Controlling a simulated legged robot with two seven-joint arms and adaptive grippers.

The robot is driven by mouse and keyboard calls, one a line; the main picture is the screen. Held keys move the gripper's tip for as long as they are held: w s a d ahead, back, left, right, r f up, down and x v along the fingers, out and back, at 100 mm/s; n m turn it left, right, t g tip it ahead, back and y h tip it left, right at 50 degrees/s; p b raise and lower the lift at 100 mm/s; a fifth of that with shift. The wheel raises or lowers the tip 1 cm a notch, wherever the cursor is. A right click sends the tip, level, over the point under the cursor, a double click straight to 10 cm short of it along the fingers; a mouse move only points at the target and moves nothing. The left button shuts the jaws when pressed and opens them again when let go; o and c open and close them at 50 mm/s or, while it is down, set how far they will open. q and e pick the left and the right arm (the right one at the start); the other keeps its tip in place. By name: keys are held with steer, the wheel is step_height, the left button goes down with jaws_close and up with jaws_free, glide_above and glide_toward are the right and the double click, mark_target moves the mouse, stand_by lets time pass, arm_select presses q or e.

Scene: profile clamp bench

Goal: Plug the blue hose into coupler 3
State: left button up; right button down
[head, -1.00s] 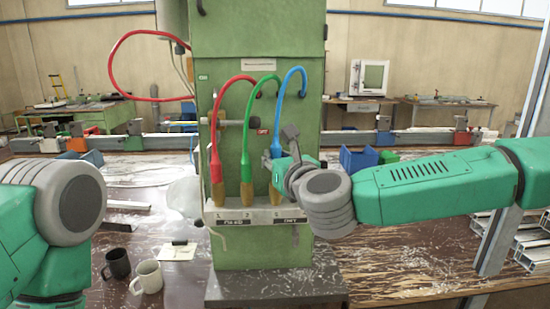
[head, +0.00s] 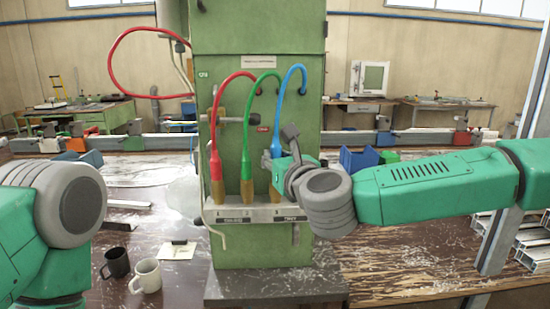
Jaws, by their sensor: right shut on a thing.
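The blue hose (head: 300,80) loops out of the green cabinet and down to a blue sleeve with a brass end (head: 274,194) at the right of the coupler rail (head: 260,213). My right gripper (head: 279,165) is shut on the blue hose near its lower end. The brass end is upright at the third place on the rail; I cannot tell whether it is seated or just above. The red hose (head: 214,160) and green hose (head: 249,158) stand upright at the rail's left and middle places. My left arm shows at the left edge, but its gripper is out of view.
The green cabinet (head: 228,60) stands on a dark base on the bench. A black mug (head: 117,262), a white mug (head: 147,275) and a paper note (head: 178,251) lie left of it. A blue bin (head: 358,158) stands behind my right arm. White profiles lie at far right.

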steer(key=shift+f+b, duration=0.8)
steer(key=shift+b, duration=0.3)
stand_by(1.0)
steer(key=shift+f+b, duration=0.6)
steer(key=shift+f, duration=0.15)
stand_by(0.4)
steer(key=c, duration=1.5)
jaws_free()
steer(key=shift+c, duration=0.2)
steer(key=b+v, duration=0.2)
steer(key=v, duration=0.7)
